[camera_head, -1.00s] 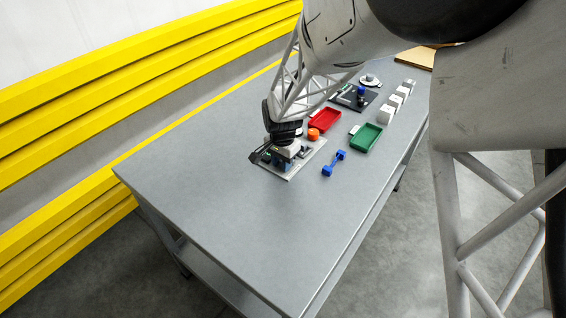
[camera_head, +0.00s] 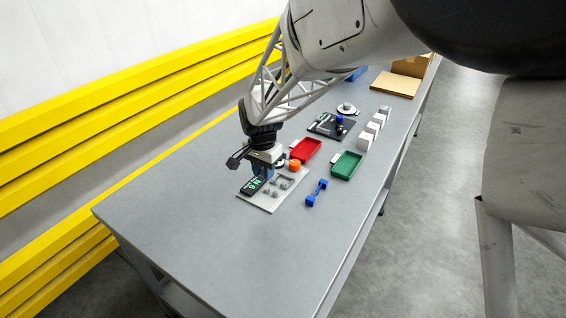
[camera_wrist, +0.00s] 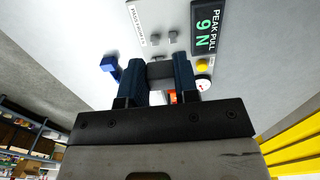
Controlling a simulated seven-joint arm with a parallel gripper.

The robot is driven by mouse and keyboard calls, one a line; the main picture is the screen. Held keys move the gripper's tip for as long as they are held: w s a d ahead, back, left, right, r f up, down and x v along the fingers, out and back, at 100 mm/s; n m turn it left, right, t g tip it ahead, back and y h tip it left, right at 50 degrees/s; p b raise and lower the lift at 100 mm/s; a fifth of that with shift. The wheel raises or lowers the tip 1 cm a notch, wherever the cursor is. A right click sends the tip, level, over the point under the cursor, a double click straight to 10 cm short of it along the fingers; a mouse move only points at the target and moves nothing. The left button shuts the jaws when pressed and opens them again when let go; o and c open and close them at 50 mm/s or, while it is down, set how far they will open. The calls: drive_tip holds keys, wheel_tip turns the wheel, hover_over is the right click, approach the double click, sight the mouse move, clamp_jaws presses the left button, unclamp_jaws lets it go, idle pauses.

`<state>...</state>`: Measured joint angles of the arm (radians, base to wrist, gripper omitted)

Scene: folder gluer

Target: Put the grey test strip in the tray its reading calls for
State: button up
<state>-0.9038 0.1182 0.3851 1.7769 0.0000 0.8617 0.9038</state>
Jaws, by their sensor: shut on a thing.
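My gripper (camera_wrist: 159,78) is shut on the grey test strip (camera_wrist: 160,71), whose grey end shows between the two blue fingers in the wrist view. In the head view my gripper (camera_head: 263,170) is over the far left part of the light test plate (camera_head: 266,205), and the strip cannot be made out there. The black display (camera_wrist: 205,27) reads "PEAK PULL 9 N" in green; it also shows in the head view (camera_head: 253,185). Grey clamps (camera_head: 284,182) stand on the plate. The red tray (camera_head: 306,150) and green tray (camera_head: 346,165) lie beyond and to the right, both apparently empty.
An orange round thing (camera_head: 295,165) stands between plate and red tray. A blue dumbbell-shaped thing (camera_head: 316,193) lies right of the plate. White blocks (camera_head: 371,129) and a dark board (camera_head: 326,125) are farther back. A printed card (camera_wrist: 137,22) is unreadable. The near table is clear.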

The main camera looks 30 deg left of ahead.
idle(0.6)
drive_tip(key=w+d+f, duration=0.1)
drive_tip(key=w+d, duration=0.4)
drive_tip(key=w, duration=0.3)
drive_tip(key=w+d+f, duration=0.1)
drive_tip(key=w+d, duration=0.4)
drive_tip(key=w, duration=0.3)
drive_tip(key=w+d+f, duration=0.2)
drive_tip(key=w+d, duration=0.3)
drive_tip(key=w, duration=0.3)
drive_tip(key=shift+w, duration=0.1)
drive_tip(key=shift+f, duration=0.1)
